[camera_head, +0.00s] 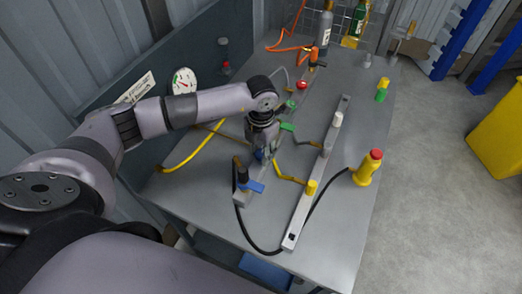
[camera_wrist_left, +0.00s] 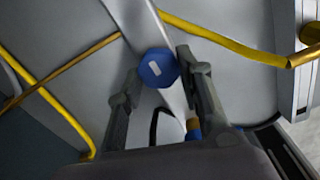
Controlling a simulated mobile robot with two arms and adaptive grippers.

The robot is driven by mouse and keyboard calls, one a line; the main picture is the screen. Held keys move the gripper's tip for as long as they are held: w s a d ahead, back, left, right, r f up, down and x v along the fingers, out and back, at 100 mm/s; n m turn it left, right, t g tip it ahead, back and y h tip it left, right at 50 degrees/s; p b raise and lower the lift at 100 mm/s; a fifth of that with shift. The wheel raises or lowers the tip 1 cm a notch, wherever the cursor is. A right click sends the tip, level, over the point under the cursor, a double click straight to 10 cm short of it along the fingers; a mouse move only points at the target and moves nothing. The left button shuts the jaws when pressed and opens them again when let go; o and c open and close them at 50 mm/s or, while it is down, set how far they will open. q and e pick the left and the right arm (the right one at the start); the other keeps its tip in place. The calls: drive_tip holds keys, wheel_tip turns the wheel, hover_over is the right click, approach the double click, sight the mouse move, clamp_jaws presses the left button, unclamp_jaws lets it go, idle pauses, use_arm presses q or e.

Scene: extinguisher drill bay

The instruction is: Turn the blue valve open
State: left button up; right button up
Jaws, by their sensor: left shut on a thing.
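The blue valve shows in the left wrist view as a round blue cap (camera_wrist_left: 158,68) with a pale mark on top, on a grey bar. It sits between the two fingers of my left gripper (camera_wrist_left: 160,82), which is shut on it. In the head view my left gripper (camera_head: 262,152) points down over the left bar on the table and mostly hides what it holds; only a little blue shows there. A blue lever (camera_head: 254,186) by a dark post stands just in front of it. My right gripper is not in view.
The grey table (camera_head: 345,225) carries a second bar (camera_head: 303,215) with several knobs. A yellow post with a red top (camera_head: 368,167) stands to the right. Yellow and black hoses cross the table. A gauge (camera_head: 184,81) is on the back panel. Bottles (camera_head: 325,28) stand at the far end.

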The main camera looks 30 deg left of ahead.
sight(261, 153)
use_arm(q)
drive_tip(key=o, duration=1.2)
drive_tip(key=shift+c, duration=0.2)
drive_tip(key=shift+r, duration=0.1)
wheel_tip(261, 153, up, 12)
